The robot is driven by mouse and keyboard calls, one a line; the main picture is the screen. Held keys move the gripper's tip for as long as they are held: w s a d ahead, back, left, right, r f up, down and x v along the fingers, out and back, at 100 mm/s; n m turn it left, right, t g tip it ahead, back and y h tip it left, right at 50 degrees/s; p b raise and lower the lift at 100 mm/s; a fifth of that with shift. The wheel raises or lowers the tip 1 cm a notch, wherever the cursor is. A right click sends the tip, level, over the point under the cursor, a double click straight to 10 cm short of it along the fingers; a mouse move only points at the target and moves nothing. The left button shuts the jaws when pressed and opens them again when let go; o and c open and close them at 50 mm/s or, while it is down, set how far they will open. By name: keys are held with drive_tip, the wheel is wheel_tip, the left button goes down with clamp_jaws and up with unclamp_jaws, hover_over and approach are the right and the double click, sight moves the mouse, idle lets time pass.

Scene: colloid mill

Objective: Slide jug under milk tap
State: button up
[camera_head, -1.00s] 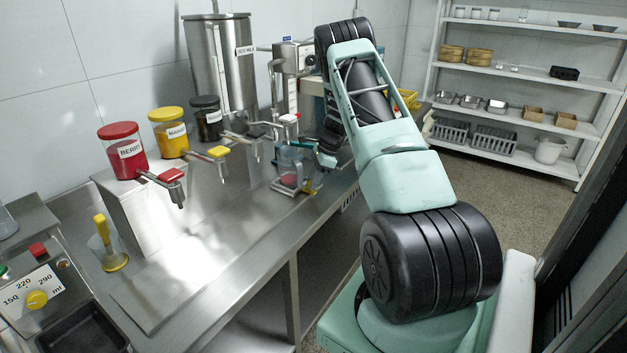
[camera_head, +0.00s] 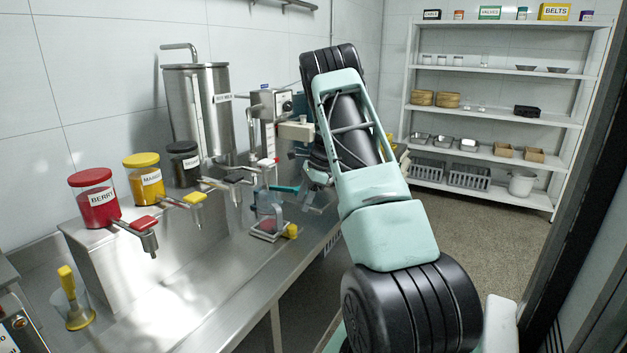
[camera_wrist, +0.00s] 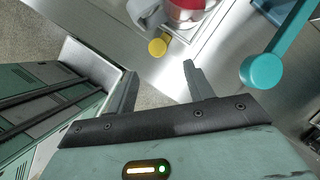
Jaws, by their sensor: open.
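The clear jug (camera_head: 266,203) with something red in it sits on the steel counter, in a small metal frame. In the wrist view the jug (camera_wrist: 188,8) shows at the top edge, cut off, with its grey handle toward me. The soy milk tank (camera_head: 187,105) stands behind. My gripper (camera_wrist: 160,85) is open and empty, apart from the jug. In the head view my arm partly hides it.
Berry (camera_head: 97,203), mango (camera_head: 146,180) and dark (camera_head: 184,165) canisters with taps stand left on a raised steel step. A teal lever (camera_wrist: 268,62) is right of my fingers. A yellow knob (camera_head: 292,231) sits by the frame. A shelf rack (camera_head: 480,148) stands beyond open floor.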

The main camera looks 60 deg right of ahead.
drive_tip(key=v, duration=0.8)
drive_tip(key=shift+r+b, duration=0.25)
drive_tip(key=shift+b, duration=0.2)
drive_tip(key=shift+s+d, duration=0.1)
drive_tip(key=w+a+n+g+h, duration=0.1)
drive_tip(key=a+n+g+h, duration=0.1)
drive_tip(key=a+n, duration=2.15)
drive_tip(key=s+a+n, duration=0.3)
drive_tip(key=s+a, duration=0.4)
drive_tip(key=a, duration=0.6)
drive_tip(key=s+a+n, duration=0.4)
drive_tip(key=s+a, duration=0.4)
drive_tip(key=a, duration=0.5)
drive_tip(key=s+a+n+g, duration=0.1)
drive_tip(key=s+a+n, duration=0.3)
drive_tip(key=a, duration=0.9)
drive_tip(key=s, duration=0.3)
drive_tip(key=shift+s+h, duration=0.3)
